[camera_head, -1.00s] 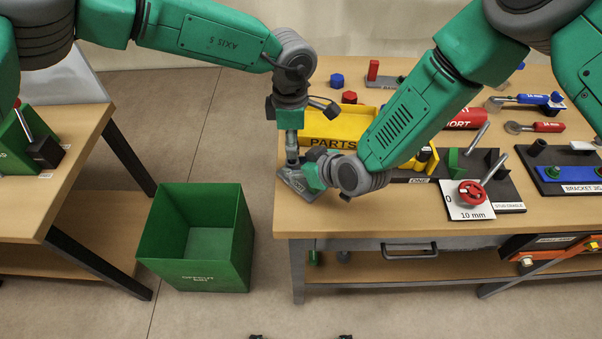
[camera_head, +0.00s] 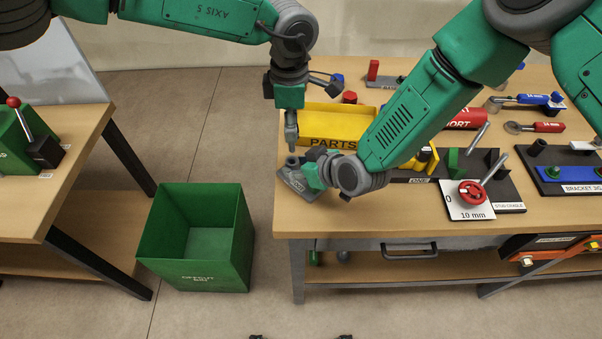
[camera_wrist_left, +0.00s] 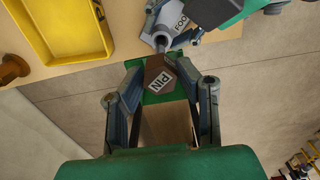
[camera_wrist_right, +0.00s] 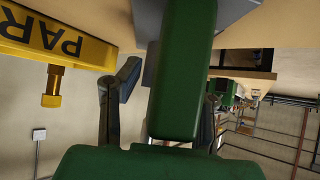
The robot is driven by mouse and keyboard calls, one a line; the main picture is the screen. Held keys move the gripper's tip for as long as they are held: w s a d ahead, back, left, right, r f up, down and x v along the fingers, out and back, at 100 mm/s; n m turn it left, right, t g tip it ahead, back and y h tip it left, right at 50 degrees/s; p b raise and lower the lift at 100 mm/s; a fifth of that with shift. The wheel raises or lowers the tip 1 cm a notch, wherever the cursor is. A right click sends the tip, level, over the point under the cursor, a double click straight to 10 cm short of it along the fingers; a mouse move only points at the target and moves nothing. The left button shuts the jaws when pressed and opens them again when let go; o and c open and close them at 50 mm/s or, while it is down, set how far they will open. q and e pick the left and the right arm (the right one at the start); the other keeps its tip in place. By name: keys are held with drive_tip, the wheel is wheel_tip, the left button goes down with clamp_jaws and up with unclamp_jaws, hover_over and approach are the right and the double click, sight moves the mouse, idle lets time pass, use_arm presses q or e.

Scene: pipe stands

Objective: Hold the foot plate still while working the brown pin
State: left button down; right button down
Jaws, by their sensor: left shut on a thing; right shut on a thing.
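The grey foot plate (camera_head: 297,187) lies at the left edge of the right-hand bench, its upright collar (camera_head: 293,162) facing up. In the left wrist view the foot plate (camera_wrist_left: 185,17) shows part of its lettering. My left gripper (camera_head: 291,138) is above the collar, shut on the brown pin (camera_wrist_left: 158,78), which is marked PIN.
A yellow parts tray (camera_head: 335,125) stands just behind the foot plate. A green bin (camera_head: 197,240) is on the floor between the two benches.

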drive_tip(key=c, duration=1)
unclamp_jaws()
drive_tip(key=shift+r, duration=0.1)
drive_tip(key=v, duration=1.1)
drive_tip(key=shift+s+d+r, duration=0.2)
drive_tip(key=shift+d+r, duration=0.05)
